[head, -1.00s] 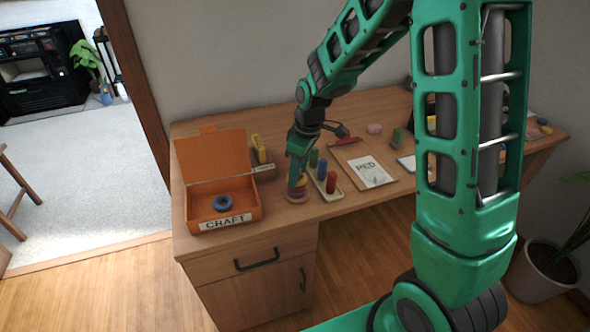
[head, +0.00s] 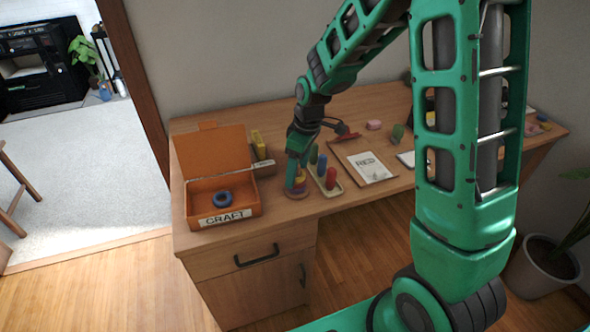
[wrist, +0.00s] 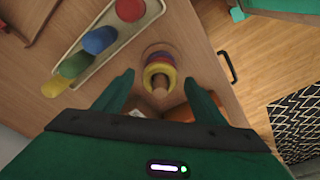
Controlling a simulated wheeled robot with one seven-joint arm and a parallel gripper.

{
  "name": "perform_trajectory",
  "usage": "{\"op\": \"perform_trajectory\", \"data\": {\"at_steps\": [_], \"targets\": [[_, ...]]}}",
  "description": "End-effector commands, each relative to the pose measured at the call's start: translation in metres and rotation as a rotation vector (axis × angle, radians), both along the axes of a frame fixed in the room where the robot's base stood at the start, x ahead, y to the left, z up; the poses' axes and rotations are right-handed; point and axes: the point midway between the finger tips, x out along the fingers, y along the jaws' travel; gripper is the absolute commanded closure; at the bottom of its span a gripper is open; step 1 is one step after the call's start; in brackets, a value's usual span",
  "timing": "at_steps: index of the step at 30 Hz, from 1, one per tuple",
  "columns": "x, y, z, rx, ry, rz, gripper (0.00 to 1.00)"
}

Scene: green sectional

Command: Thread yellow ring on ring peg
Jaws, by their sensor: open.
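The yellow ring (wrist: 160,70) sits around the ring peg (wrist: 160,84) in the wrist view, on top of a reddish ring and other darker ones. The peg's wooden tip shows through its hole. My gripper (wrist: 158,82) is open, with one finger on each side of the stack and apart from the ring in that view. In the head view my gripper (head: 297,172) is over the peg's round wooden base (head: 297,194) and partly hides the rings. A blue ring (head: 222,198) lies in the orange craft box.
The open orange craft box (head: 225,217) stands left of the peg. A pale tray (head: 332,192) with green, blue and red cylinders stands close on the right. A clipboard (head: 382,181) with a paper lies further right. The desk's front edge is near the peg.

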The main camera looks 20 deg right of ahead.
Motion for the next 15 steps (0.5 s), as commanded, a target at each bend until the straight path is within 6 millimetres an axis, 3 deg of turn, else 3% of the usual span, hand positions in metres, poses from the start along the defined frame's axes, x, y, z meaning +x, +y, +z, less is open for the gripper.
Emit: {"op": "perform_trajectory", "data": {"at_steps": [15], "targets": [[-0.007, -0.009, 0.082, 0.001, -0.004, 0.001, 0.35]]}}
